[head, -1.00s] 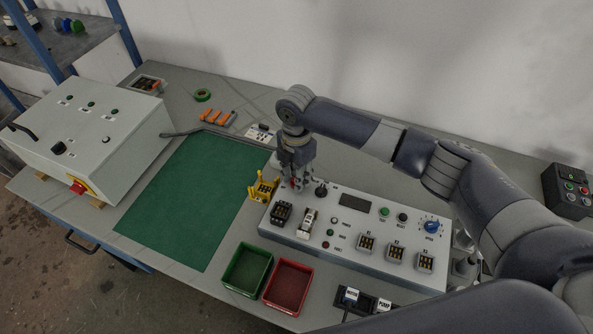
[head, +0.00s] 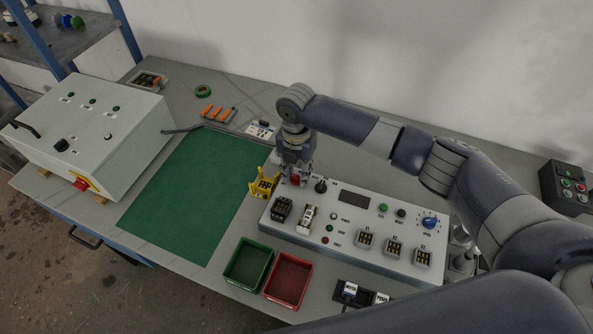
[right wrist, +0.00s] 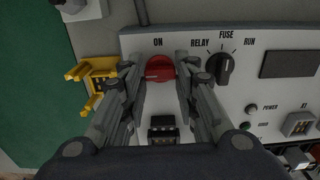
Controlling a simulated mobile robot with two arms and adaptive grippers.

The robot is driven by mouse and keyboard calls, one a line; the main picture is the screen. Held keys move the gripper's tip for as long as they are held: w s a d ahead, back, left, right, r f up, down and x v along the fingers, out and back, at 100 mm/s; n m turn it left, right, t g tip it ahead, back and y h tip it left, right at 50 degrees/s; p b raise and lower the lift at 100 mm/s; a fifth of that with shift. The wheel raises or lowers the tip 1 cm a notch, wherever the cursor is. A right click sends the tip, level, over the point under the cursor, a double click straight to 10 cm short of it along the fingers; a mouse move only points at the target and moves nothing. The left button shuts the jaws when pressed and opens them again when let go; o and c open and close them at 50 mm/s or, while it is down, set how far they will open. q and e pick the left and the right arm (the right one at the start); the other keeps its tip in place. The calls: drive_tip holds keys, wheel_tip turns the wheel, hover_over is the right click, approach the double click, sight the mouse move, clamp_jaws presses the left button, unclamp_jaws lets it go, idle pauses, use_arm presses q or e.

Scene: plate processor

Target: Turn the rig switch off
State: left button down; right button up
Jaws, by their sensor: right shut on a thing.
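The rig switch is a red rotary knob (right wrist: 160,70) on the top left of the white rig panel (right wrist: 240,85), below an "ON" label in the right wrist view. In the head view its red (head: 295,181) shows under my right gripper (head: 296,178). My right gripper (right wrist: 160,73) points down with one finger on each side of the knob, shut on it. The fingers hide the knob's sides, and I cannot read its exact setting. My left gripper is not in view.
A black selector knob (right wrist: 224,68) stands close right of the fingers. A yellow holder (head: 262,185) is close on the left. A black relay block (head: 281,209) and a fuse holder (head: 307,219) sit in front. The green mat (head: 195,195) is clear.

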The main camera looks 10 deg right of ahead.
sight(296, 177)
drive_tip(key=o, duration=1.1)
drive_tip(key=shift+c, duration=0.2)
drive_tip(key=shift+r, duration=0.1)
wheel_tip(296, 177, up, 12)
drive_tip(key=shift+s+f, duration=0.1)
drive_tip(key=shift+f, duration=0.1)
